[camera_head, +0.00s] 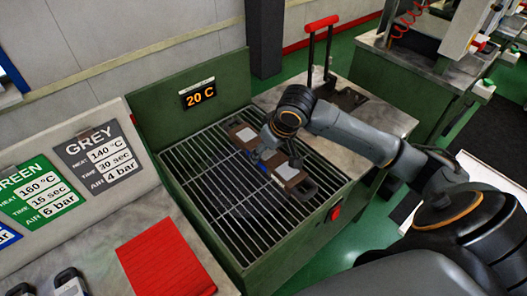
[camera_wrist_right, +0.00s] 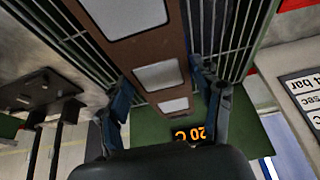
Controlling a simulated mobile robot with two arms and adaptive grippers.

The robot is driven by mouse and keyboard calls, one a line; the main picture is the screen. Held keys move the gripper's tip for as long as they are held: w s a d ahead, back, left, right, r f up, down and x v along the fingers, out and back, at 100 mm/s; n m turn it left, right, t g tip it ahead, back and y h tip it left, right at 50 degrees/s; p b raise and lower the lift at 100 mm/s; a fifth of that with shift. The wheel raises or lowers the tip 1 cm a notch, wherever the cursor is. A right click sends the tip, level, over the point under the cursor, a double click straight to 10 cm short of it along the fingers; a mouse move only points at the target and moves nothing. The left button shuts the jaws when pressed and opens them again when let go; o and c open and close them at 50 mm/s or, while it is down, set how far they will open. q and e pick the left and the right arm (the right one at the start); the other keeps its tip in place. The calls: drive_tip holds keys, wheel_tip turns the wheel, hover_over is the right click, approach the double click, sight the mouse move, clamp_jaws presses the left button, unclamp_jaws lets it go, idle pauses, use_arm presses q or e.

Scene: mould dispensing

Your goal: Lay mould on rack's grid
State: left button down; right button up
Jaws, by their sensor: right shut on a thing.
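The mould (camera_head: 288,171) is a long brown piece with pale rectangular insets and dark end parts. It lies across the rack's grid (camera_head: 218,178) in the head view, and I cannot tell whether it touches the bars. My right gripper (camera_head: 266,156) is shut on the mould near its middle and partly hides it. In the right wrist view the mould (camera_wrist_right: 147,52) runs between the two blue-tipped fingers of the right gripper (camera_wrist_right: 163,88), with bars on both sides. My left gripper is not in view.
The rack's green back wall (camera_head: 165,113) carries a 20 C display (camera_head: 199,93). A red button (camera_head: 334,212) is on its front side. A red-handled press (camera_head: 321,24) stands behind on a grey top. A red sheet (camera_head: 165,262) lies front left. The grid's left part is bare.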

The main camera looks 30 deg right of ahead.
drive_tip(key=w, duration=0.1)
drive_tip(key=w+d, duration=0.1)
drive_tip(key=w+f, duration=0.1)
drive_tip(key=shift+w+d+f+p, duration=0.1)
drive_tip(key=shift+d+p, duration=0.25)
drive_tip(key=w+f, duration=0.1)
drive_tip(key=w+d+f, duration=0.1)
drive_tip(key=f, duration=0.1)
drive_tip(key=w+d+f, duration=0.1)
drive_tip(key=f, duration=0.1)
drive_tip(key=shift+w+f+p, duration=0.15)
drive_tip(key=shift+w+p, duration=0.15)
drive_tip(key=shift+p, duration=0.05)
drive_tip(key=shift+w+d+f, duration=0.15)
drive_tip(key=shift+f, duration=0.1)
wheel_tip(320, 180, down, 3)
drive_tip(key=shift+r+p, duration=0.1)
drive_tip(key=shift+p, duration=0.6)
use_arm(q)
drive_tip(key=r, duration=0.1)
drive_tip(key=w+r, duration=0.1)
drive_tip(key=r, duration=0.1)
use_arm(e)
drive_tip(key=shift+f, duration=0.2)
drive_tip(key=o, duration=1.8)
drive_tip(key=shift+f, duration=0.15)
drive_tip(key=shift+c, duration=0.2)
drive_tip(key=shift+o, duration=0.2)
